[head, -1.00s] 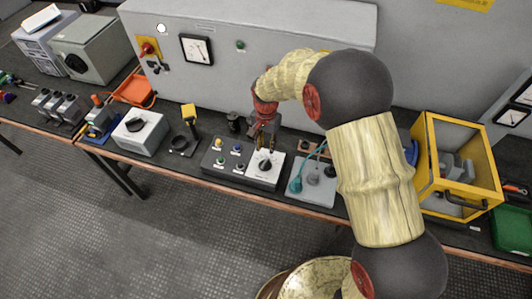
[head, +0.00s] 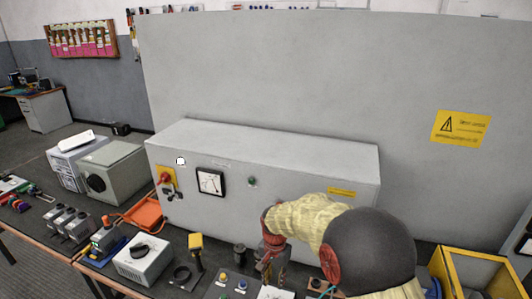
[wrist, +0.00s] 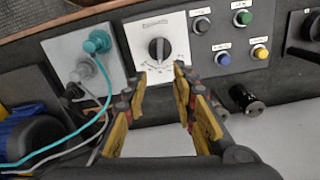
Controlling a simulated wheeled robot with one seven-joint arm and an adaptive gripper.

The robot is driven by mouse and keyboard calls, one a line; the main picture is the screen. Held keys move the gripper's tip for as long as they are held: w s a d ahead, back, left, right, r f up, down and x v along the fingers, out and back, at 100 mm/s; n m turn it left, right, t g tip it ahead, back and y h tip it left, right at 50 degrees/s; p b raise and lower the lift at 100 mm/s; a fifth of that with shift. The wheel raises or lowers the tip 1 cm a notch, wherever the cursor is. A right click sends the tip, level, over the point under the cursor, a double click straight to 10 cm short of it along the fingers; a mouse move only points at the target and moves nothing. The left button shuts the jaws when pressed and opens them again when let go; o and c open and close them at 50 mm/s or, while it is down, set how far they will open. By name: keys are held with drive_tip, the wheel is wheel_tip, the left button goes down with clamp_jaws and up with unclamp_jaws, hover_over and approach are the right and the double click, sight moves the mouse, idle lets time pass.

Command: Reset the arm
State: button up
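My arm (head: 370,245) reaches in from the lower right in the head view and bends down over the bench. My gripper (head: 270,262) hangs in front of the grey cabinet; its fingertips are hard to make out there. In the wrist view my gripper (wrist: 160,72) has its two yellow-padded fingers apart, with nothing between them. Beyond the fingertips is a white panel with a black rotary knob (wrist: 159,48). I cannot tell whether the fingertips touch the panel.
Beside the knob panel is a control box with coloured push buttons (wrist: 242,18). A grey plate with teal and grey plugs (wrist: 90,60) has loose cables. The grey cabinet (head: 300,165) stands behind. A yellow open frame (head: 478,262) stands at the right.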

drive_tip(key=s+d+r+n+t, duration=0.2)
drive_tip(key=s+d+r, duration=0.3)
drive_tip(key=s+r, duration=0.3)
drive_tip(key=s+d+r+n+t, duration=0.1)
drive_tip(key=s+d+r+n, duration=0.1)
drive_tip(key=s+d+r, duration=0.3)
drive_tip(key=s+d+r+n+t, duration=0.1)
drive_tip(key=s+d+r, duration=0.4)
drive_tip(key=s+r, duration=0.8)
drive_tip(key=shift+s+d+n+t, duration=0.4)
drive_tip(key=shift+s+t, duration=0.4)
drive_tip(key=shift+s, duration=0.45)
